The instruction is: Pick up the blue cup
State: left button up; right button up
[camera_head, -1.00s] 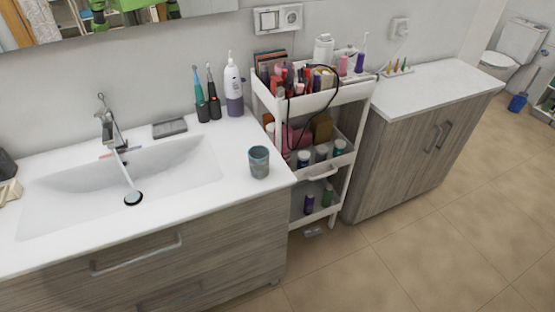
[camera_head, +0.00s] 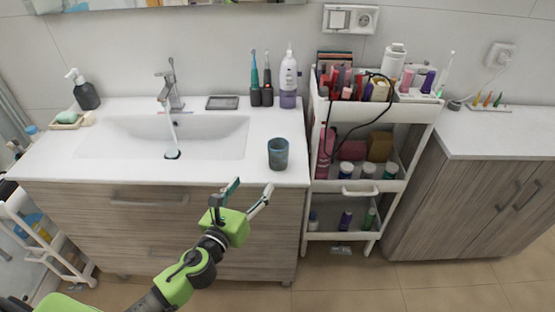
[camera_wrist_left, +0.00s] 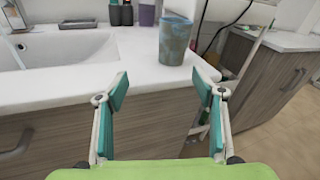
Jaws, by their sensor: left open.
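The blue cup (camera_head: 278,154) is grey-blue and mottled, and stands upright on the white counter near its front right corner. In the left wrist view the cup (camera_wrist_left: 174,41) shows beyond the fingertips, a little right of the middle, with nothing touching it. My left gripper (camera_head: 249,191) is open and empty, in front of the counter and short of the cup. In the left wrist view its teal finger pads (camera_wrist_left: 163,90) are spread wide apart. My right gripper is in no view.
The sink (camera_head: 215,138) with its running faucet (camera_head: 170,88) lies left of the cup. Toothbrushes (camera_head: 266,80) and a white-purple bottle (camera_head: 288,78) stand behind it. A loaded white cart (camera_head: 398,112) stands close on the right. The counter around the cup is clear.

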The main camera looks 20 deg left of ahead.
pick_arm(q)
notch_tip(320, 180, up, 4)
jog(key=d+m+t, duration=0.1)
jog(key=d+m, duration=0.1)
jog(key=p, duration=0.1)
send_near(282, 141)
jog(key=shift+w+a+h, duration=0.3)
jog(key=shift+w+a, duration=0.1)
jog(key=shift+w, duration=0.3)
jog(key=shift+w+d+p, duration=0.2)
jog(key=shift+w+p, duration=0.15)
jog(key=shift+w, duration=0.45)
jog(key=w, duration=0.2)
jog(key=w+d, duration=0.1)
jog(key=w, duration=0.1)
jog(key=shift+w, duration=0.15)
jog(key=shift+a, duration=0.1)
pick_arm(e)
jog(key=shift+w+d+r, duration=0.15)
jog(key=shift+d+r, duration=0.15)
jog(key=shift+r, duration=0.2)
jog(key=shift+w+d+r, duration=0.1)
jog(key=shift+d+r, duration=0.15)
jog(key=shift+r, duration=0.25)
pick_arm(q)
jog(key=c, duration=1.2)
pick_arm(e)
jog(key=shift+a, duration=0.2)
